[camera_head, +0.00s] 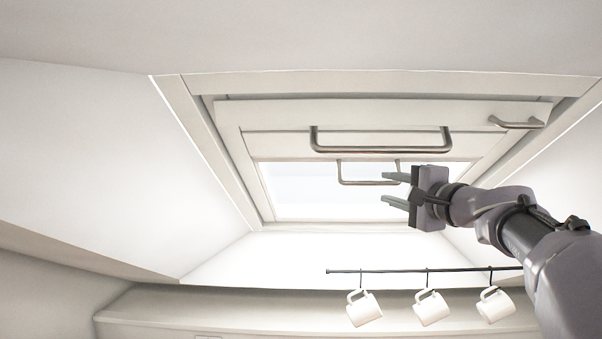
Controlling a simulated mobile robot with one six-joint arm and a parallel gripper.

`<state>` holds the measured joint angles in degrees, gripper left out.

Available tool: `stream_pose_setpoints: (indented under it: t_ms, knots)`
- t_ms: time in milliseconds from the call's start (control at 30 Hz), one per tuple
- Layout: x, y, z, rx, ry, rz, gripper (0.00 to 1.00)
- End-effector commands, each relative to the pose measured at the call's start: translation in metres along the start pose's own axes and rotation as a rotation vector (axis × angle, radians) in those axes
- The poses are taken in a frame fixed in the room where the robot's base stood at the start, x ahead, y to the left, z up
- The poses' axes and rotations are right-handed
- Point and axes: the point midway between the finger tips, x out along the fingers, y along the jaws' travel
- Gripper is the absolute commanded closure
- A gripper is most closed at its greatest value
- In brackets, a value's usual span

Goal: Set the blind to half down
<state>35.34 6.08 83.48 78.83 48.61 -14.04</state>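The blind (280,146) looks like a cream panel across the upper part of the skylight. Pale glass (300,185) shows below its lower edge. A small metal bar handle (340,174) hangs at that lower edge, left of my gripper. My gripper (386,188) points left with its two fingers apart and nothing seen between them. The upper finger overlaps the right end of the small handle in the picture; I cannot tell whether they touch.
A larger metal bar handle (380,151) is on the window frame above, with a short handle (516,124) to its right. A dark rail (400,270) below holds white mugs (363,308). Sloped walls flank the window opening. Free room lies left of my gripper, before the glass.

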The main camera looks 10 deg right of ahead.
Motion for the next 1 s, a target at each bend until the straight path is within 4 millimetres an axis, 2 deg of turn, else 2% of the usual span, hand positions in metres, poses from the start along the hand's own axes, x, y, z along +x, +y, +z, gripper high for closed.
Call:
stream_pose_setpoints:
  t_ms: [33,200,400,533,800,1000]
  knots:
    - [0.015,-0.003,0.001,0.001,-0.004,0.002,0.66]
    - [0.059,-0.004,0.001,0.0,-0.002,0.002,0.66]
    - [0.095,-0.003,0.001,-0.002,-0.002,0.002,0.66]
    - [0.105,-0.002,0.001,-0.001,-0.001,0.001,0.66]
    - [0.106,0.0,0.001,-0.001,-0.001,0.001,0.66]
    - [0.106,0.0,0.001,-0.002,-0.001,0.001,1.0]
